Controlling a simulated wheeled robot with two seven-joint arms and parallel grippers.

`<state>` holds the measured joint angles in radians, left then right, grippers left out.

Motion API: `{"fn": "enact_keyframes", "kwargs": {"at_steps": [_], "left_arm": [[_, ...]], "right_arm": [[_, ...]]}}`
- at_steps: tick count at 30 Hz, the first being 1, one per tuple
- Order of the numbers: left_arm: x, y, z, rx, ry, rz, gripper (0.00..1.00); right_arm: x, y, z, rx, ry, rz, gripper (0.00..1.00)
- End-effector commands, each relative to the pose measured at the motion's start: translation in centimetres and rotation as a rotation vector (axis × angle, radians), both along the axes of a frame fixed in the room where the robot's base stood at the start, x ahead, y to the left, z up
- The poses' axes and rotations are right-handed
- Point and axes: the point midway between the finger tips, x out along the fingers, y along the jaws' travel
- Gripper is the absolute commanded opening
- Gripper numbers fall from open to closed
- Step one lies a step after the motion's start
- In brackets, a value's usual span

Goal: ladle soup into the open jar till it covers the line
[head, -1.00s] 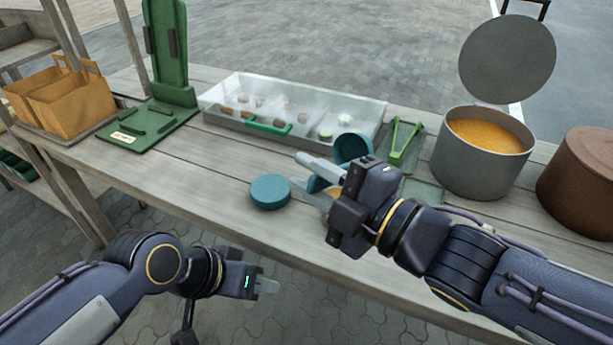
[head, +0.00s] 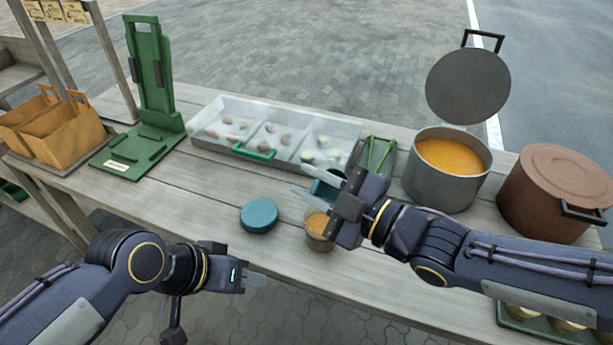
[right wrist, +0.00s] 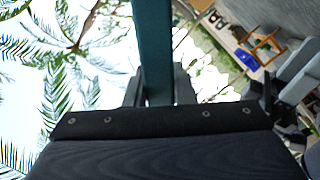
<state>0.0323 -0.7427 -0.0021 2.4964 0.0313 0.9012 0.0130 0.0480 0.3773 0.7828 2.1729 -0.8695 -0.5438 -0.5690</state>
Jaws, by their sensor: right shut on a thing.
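My right gripper (head: 318,196) is shut on the teal ladle (head: 327,184); the ladle's handle (right wrist: 153,50) stands between the fingers in the right wrist view. The gripper hides much of the ladle, and I cannot tell what is in it. The open jar (head: 320,240) stands just below the gripper with orange soup inside. I cannot make out its line. The teal jar lid (head: 259,216) lies to its left. The grey soup pot (head: 446,184) holds orange soup (head: 452,156). My left gripper (head: 254,281) is empty in front of the table; its finger gap is unclear.
A clear-covered tray (head: 275,130) and green tongs (head: 380,155) lie behind. A brown lidded pot (head: 555,195) stands right of the soup pot. A green stand (head: 150,110) and paper bags (head: 60,130) are at left. The table left of the lid is clear.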

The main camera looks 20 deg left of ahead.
Motion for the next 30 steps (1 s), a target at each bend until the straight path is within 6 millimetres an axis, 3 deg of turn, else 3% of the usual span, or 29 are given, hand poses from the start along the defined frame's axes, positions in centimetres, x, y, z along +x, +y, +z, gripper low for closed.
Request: {"fn": "enact_keyframes", "kwargs": {"at_steps": [1, 20, 30], "left_arm": [[0.0, 0.0, 1.3, 0.000, 0.000, 0.000, 0.36], [0.0, 0.0, 8.9, 0.000, 0.000, 0.000, 0.36], [0.0, 0.0, 12.9, 0.000, 0.000, 0.000, 0.36]], "right_arm": [[0.3, -0.1, 0.8, 0.007, 0.023, 0.000, 0.00], [4.0, -1.2, 2.4, 0.090, 0.289, -0.001, 0.00], [7.0, -2.2, 2.8, 0.152, 0.492, -0.001, 0.00]]}}
